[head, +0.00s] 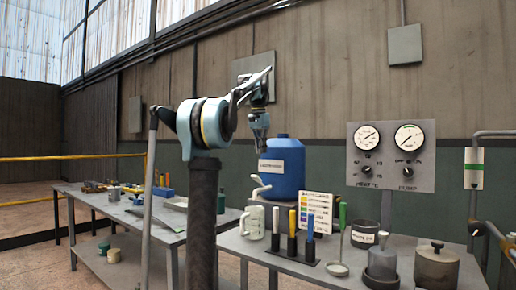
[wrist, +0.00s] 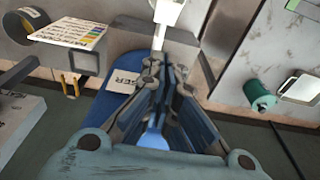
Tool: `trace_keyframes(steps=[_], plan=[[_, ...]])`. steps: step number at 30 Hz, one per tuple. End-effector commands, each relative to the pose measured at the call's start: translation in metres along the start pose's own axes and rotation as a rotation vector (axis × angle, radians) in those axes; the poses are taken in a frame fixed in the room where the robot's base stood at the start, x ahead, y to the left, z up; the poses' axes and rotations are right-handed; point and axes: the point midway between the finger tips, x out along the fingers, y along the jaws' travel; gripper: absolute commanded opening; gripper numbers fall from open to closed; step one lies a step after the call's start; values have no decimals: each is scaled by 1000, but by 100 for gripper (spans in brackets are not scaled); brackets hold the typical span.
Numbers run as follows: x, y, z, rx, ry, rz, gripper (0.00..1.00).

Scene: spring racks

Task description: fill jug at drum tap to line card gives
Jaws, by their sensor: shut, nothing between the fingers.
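The blue drum (head: 283,178) stands on the right-hand table with a white label on its front. Its pale tap (head: 258,186) sticks out low on the left side. The clear jug (head: 253,222) with marks on its wall stands upright below the tap. The card (head: 315,214) with coloured bands stands right of the jug; it also shows in the wrist view (wrist: 70,33). My gripper (head: 261,148) points down beside the drum's upper left, above the tap and jug. In the wrist view its fingers (wrist: 160,62) are together and empty, with the drum (wrist: 112,62) behind them.
Colour-handled tools (head: 300,238) stand in a rack in front of the card. A ladle (head: 340,240), lidded pots (head: 382,262) and a gauge panel (head: 391,156) are to the right. Another table (head: 130,218) with small items stands at the left.

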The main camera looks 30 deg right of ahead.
Motion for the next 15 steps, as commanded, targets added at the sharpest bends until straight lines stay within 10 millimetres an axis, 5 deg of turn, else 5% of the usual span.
trace_keyframes(steps=[11,15], plan=[[61,0,0,0,0,0,0],[74,0,14,-2,0,0,0]])
